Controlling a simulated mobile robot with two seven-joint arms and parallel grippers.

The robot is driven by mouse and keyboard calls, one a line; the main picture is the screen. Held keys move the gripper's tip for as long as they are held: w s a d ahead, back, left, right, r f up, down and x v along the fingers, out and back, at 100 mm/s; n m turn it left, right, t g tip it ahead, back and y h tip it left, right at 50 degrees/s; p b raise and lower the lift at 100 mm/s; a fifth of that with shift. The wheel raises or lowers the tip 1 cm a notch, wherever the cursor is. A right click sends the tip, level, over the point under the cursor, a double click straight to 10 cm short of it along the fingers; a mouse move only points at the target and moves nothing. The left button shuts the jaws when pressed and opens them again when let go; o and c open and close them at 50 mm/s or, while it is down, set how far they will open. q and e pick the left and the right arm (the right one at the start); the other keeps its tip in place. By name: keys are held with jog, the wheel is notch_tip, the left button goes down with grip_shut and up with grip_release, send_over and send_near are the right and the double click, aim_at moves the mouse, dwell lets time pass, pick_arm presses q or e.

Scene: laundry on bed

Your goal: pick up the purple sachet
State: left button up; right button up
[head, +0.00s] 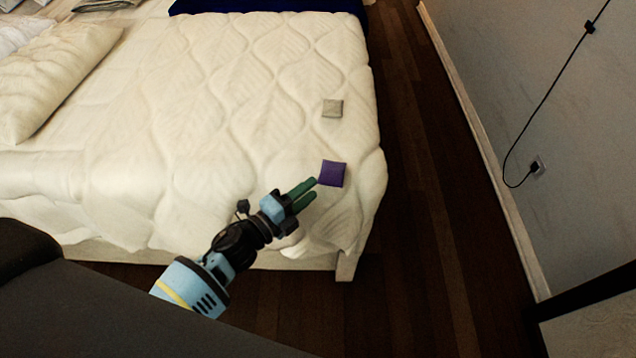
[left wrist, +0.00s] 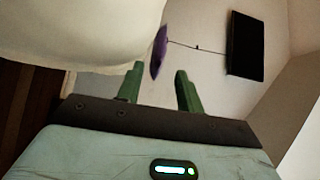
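The purple sachet (head: 332,174) lies flat on the white quilted bed (head: 240,85), near its front right corner. In the left wrist view the purple sachet (left wrist: 159,52) shows edge-on at the side of the bed, ahead of the left fingertip. My left gripper (head: 310,190) is just short of the sachet, at its lower left in the head view. Its two green fingers are apart with nothing between them, as the left wrist view (left wrist: 158,82) also shows. Whether a fingertip touches the sachet I cannot tell. My right gripper is not in view.
A grey-beige sachet (head: 332,108) lies on the bed behind the purple one. A pillow (head: 55,80) is at the left and a dark blue cloth (head: 270,5) at the far edge. Dark wooden floor (head: 430,190) is free between bed and wall. A cable (head: 545,95) hangs on the wall.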

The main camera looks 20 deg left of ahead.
pick_arm(q)
jog(key=shift+x, duration=1.35)
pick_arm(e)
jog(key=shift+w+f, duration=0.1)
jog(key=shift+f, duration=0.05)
pick_arm(q)
grip_shut()
notch_tip(320, 180, up, 2)
jog(key=shift+r+p, duration=0.25)
jog(key=shift+p, duration=0.8)
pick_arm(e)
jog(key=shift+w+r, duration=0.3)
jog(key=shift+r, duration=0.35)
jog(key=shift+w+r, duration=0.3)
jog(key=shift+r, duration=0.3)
pick_arm(q)
jog(key=s+a+r+p, duration=0.2)
jog(key=s+a, duration=0.1)
jog(key=s, duration=0.3)
jog(key=s+a+r+p, duration=0.3)
jog(key=s, duration=0.3)
jog(key=shift+a+p, duration=0.3)
jog(key=shift+a, duration=0.1)
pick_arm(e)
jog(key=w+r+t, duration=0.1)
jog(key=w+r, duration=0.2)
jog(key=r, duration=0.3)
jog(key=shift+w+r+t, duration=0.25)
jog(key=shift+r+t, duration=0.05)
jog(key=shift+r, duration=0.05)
